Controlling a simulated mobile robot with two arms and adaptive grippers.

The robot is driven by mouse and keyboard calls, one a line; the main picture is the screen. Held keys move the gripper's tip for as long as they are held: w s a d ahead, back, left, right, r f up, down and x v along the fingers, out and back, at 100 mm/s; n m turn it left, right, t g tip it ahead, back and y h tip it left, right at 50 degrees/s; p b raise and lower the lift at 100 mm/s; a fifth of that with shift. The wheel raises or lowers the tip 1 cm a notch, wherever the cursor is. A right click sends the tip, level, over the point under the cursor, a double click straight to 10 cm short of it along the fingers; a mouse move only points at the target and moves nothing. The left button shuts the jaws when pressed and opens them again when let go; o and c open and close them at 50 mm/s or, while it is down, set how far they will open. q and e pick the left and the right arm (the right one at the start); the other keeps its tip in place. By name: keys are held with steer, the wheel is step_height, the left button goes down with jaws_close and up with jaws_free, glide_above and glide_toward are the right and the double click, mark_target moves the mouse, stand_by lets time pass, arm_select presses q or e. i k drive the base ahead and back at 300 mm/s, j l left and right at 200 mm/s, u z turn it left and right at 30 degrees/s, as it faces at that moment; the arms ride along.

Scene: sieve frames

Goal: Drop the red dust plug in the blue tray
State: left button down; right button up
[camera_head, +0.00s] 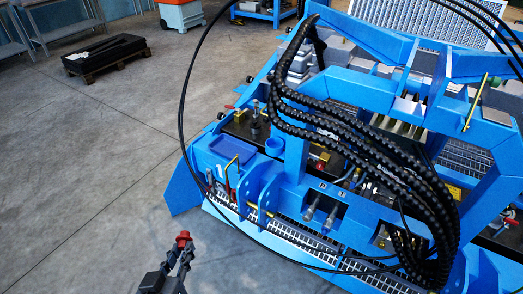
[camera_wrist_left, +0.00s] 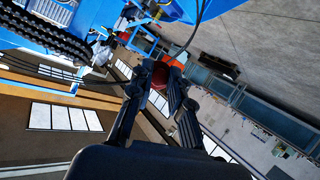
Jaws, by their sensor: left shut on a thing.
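My left gripper (camera_head: 183,246) is shut on the red dust plug (camera_head: 183,237), which sits between its fingertips. In the head view they are in front of and to the left of the blue machine, with grey floor behind them. The left wrist view shows the red plug (camera_wrist_left: 160,75) between the black fingers of the left gripper (camera_wrist_left: 160,88). A shallow blue tray-like surface (camera_head: 224,149) lies on the machine's near left corner, above the mark "1", apart from the gripper. I cannot tell for certain that this is the blue tray. My right gripper is not in view.
The blue machine (camera_head: 345,205) fills the right side, with thick black hoses (camera_head: 360,150) across it. A thin black cable (camera_head: 181,115) loops over the floor to its left. A dark pallet load (camera_head: 104,54) stands at the back left. The left floor is mostly clear.

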mark_target(228, 157)
steer(key=i+j+z, duration=0.1)
steer(key=j+z, duration=0.15)
steer(key=z, duration=0.15)
steer(key=j+z, duration=0.2)
steer(key=z, duration=0.2)
steer(key=i+j+z, duration=0.1)
steer(key=j+z, duration=0.2)
steer(key=z, duration=0.15)
steer(key=j+z, duration=0.25)
steer(key=z, duration=0.15)
steer(key=k+j+z, duration=0.1)
steer(key=j+z, duration=0.15)
steer(key=z, duration=0.15)
steer(key=k+j+z, duration=0.1)
steer(key=j, duration=0.35)
steer(key=k+j, duration=0.2)
steer(key=j, duration=0.2)
steer(key=k+j+z, duration=0.15)
steer(key=j, duration=0.25)
steer(key=k+j, duration=0.2)
steer(key=j, duration=0.25)
steer(key=k+j+z, duration=0.15)
steer(key=j, duration=0.25)
steer(key=k+j, duration=0.2)
steer(key=j, duration=0.15)
steer(key=k+j+z, duration=0.15)
steer(key=j, duration=0.25)
steer(key=k, duration=0.05)
